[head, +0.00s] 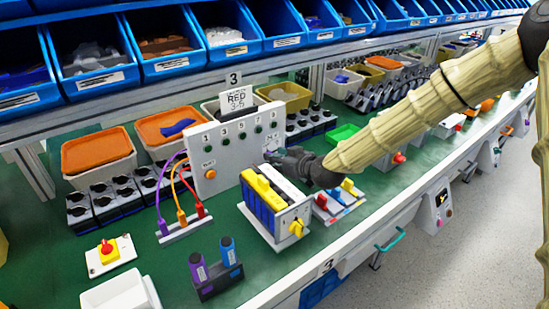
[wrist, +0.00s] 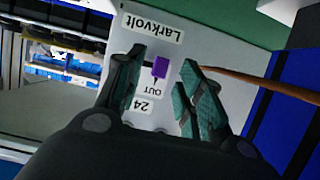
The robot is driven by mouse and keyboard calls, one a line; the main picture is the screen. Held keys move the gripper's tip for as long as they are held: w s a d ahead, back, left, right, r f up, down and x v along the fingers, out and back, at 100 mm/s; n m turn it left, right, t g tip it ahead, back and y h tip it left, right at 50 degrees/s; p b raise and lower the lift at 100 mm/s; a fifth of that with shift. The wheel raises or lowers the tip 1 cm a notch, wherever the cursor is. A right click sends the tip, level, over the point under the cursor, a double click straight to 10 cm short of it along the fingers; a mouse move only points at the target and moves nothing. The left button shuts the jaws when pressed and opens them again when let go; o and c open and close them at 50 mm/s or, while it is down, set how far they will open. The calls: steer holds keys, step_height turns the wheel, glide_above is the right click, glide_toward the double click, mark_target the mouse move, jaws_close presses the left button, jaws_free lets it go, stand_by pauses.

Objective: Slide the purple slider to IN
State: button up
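The purple slider (wrist: 160,67) is a small block on a white panel in the wrist view. The view is upside down, with an OUT label, a "24" label and a "Larkvolt" label (wrist: 151,27) on the panel. The slider sits close to the OUT label; the IN label is not readable. My gripper (wrist: 163,63) is open, with one teal-padded finger on each side of the slider and gaps visible between. In the head view my dark gripper (head: 276,157) is at the right end of the white panel (head: 226,166) and hides the slider.
A box with yellow and blue parts (head: 276,203) stands just in front of my gripper. Purple, orange and red plugs (head: 181,217) are at its left. Coloured levers (head: 338,200) sit at the right. A thin brown strand (wrist: 260,83) crosses beside the right finger.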

steer(key=shift+x, duration=0.85)
jaws_close()
steer(key=shift+w+d+r, duration=0.1)
steer(key=shift+w+d, duration=0.55)
steer(key=shift+d, duration=0.25)
steer(key=shift+w+d, duration=0.65)
steer(key=shift+d, duration=0.2)
